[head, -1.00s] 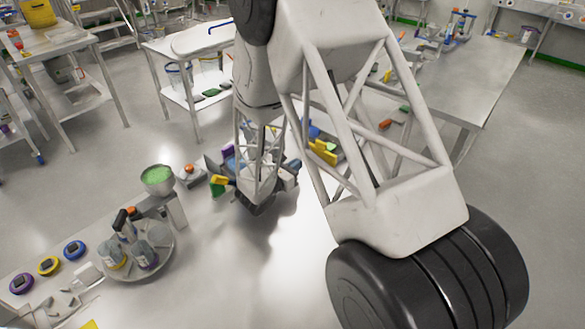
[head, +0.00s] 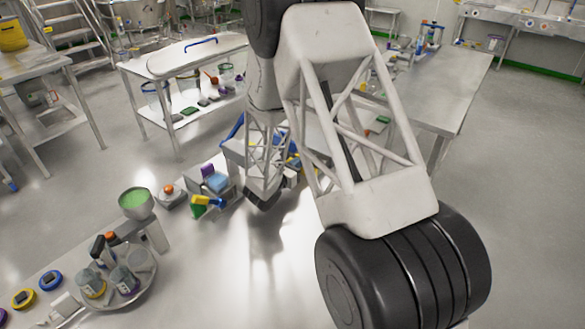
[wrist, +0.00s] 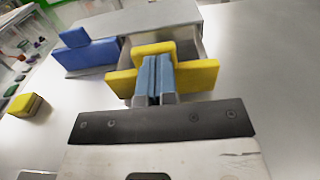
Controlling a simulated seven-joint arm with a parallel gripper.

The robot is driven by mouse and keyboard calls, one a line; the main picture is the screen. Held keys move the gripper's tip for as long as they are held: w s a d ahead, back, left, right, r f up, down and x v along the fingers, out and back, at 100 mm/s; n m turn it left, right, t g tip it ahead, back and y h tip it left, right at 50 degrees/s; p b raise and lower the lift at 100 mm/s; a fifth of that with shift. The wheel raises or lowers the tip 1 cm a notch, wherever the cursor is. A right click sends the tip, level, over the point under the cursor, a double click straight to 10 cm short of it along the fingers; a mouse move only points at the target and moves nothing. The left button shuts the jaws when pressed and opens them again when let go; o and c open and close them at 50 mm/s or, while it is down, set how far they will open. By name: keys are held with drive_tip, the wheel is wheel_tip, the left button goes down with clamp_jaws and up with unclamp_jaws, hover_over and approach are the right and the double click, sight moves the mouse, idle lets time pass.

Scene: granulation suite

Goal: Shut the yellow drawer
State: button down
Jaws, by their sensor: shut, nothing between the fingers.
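The yellow drawer (wrist: 199,76) stands out from a grey cabinet (wrist: 165,17) in the wrist view, with part of its inner side visible. My gripper (wrist: 156,62) has its two blue fingers together, empty, over the middle of the yellow front. They hide part of it, and I cannot tell whether they touch it. A yellow block-shaped part (wrist: 152,48) shows just beyond the fingertips. In the head view my arm covers most of the cabinet and the fingertips.
A blue drawer (wrist: 87,56) also sticks out, left of the yellow one. A yellow-and-green block (wrist: 25,104) lies on the bench at left. In the head view, a green-filled bowl (head: 136,202) and a round tray (head: 140,295) of containers stand to the left. The bench right of the cabinet is clear.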

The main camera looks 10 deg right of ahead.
drive_tip(key=shift+d, duration=0.1)
idle(0.3)
drive_tip(key=x, duration=0.9)
drive_tip(key=shift+w+d, duration=0.25)
drive_tip(key=shift+w+d, duration=0.1)
drive_tip(key=v, duration=1.5)
drive_tip(key=shift+r, duration=0.1)
